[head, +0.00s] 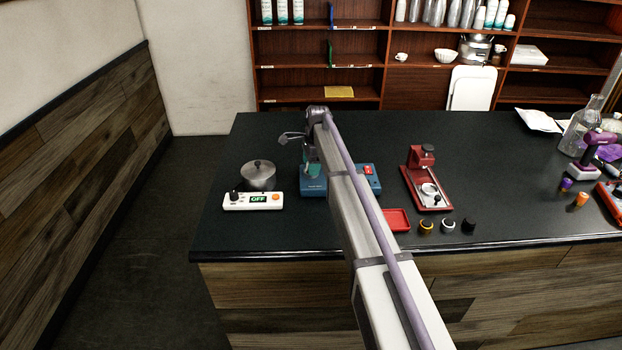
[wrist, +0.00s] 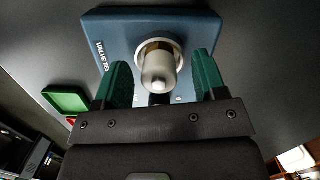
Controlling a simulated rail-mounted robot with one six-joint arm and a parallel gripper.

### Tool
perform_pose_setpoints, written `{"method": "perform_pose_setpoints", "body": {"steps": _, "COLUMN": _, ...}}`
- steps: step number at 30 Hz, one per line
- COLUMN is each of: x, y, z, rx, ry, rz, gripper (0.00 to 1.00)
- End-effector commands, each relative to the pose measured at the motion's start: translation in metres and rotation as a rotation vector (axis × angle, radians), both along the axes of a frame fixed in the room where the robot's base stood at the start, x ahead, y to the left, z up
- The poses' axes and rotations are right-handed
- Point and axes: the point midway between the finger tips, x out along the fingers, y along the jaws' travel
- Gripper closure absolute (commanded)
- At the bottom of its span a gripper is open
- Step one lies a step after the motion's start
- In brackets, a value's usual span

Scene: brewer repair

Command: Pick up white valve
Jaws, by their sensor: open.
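A white valve (wrist: 158,70), a short pale cylinder, sits in a round socket on the blue valve tester (wrist: 110,30) in the wrist view. My gripper (wrist: 161,78) is open, with one green finger on each side of the valve; the fingers look apart from it. In the head view my gripper (head: 311,162) is over the left part of the blue tester (head: 314,188). My arm hides the tester's middle, and the valve cannot be made out there.
A metal pot (head: 258,175) and a white control box (head: 253,201) reading OFF stand left of the tester. A red tray (head: 397,220) and several small knobs (head: 447,226) lie to the right, near a red press (head: 427,185). A green tray (wrist: 66,99) shows in the wrist view.

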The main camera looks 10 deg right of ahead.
Motion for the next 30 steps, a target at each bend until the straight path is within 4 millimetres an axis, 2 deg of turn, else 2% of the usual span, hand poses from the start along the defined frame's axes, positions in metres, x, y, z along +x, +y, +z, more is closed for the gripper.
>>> {"method": "perform_pose_setpoints", "body": {"steps": 1, "x": -0.0001, "y": 0.0005, "z": -0.0083, "rx": 0.0, "ry": 0.0, "rz": 0.0, "gripper": 0.35}}
{"method": "perform_pose_setpoints", "body": {"steps": 7, "x": -0.0001, "y": 0.0004, "z": -0.0036, "rx": 0.0, "ry": 0.0, "rz": 0.0, "gripper": 0.36}}
{"method": "perform_pose_setpoints", "body": {"steps": 26, "x": -0.0002, "y": 0.0002, "z": -0.0036, "rx": 0.0, "ry": 0.0, "rz": 0.0, "gripper": 0.97}}
{"method": "perform_pose_setpoints", "body": {"steps": 30, "x": -0.0001, "y": 0.0002, "z": -0.0035, "rx": 0.0, "ry": 0.0, "rz": 0.0, "gripper": 0.97}}
